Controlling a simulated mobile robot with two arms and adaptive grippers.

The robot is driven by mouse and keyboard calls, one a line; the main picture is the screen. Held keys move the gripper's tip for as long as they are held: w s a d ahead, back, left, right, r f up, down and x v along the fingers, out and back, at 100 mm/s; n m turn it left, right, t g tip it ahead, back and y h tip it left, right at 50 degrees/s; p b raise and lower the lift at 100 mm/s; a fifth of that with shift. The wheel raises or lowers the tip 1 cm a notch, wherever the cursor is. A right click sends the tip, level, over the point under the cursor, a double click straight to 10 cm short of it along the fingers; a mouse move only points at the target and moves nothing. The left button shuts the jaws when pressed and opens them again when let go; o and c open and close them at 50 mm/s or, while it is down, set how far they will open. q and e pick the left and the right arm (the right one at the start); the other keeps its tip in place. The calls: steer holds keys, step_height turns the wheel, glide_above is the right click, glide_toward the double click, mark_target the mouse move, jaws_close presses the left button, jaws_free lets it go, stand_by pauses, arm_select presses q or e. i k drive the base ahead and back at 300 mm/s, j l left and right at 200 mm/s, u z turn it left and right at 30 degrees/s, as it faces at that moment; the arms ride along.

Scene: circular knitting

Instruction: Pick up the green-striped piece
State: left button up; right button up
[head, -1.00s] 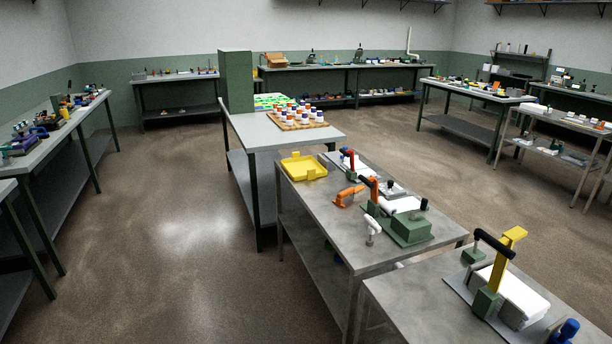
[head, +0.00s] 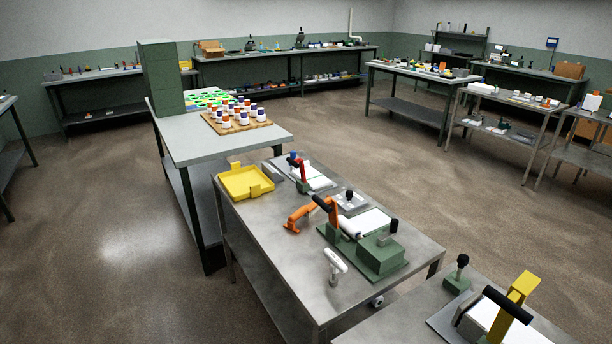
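I cannot make out a green-striped piece for certain. A patch of bright green and white items (head: 207,96) lies on the middle table (head: 205,145) beside a tall green cabinet, too small to resolve. In front of them, a wooden board (head: 262,123) holds several white pieces (head: 243,117) with orange or purple tops. Neither of my grippers is in view.
A nearer steel table (head: 275,238) carries a yellow tray (head: 246,182), an orange-handled tool (head: 301,214) and a green press-like device (head: 377,254). Another bench with a yellow-handled device (head: 520,290) is at lower right. Open floor (head: 90,240) lies left of the tables.

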mark_target(316, 181)
steer(key=i+j+z, duration=0.1)
steer(key=i+j, duration=0.3)
steer(key=i+j+z, duration=0.1)
steer(key=i+j, duration=0.25)
steer(key=i+j+z, duration=0.1)
steer(key=i+j, duration=0.3)
steer(key=j, duration=0.2)
steer(key=i+j, duration=0.3)
steer(key=j, duration=0.2)
steer(key=i+j+z, duration=0.15)
steer(key=i+j, duration=0.2)
steer(key=j, duration=0.15)
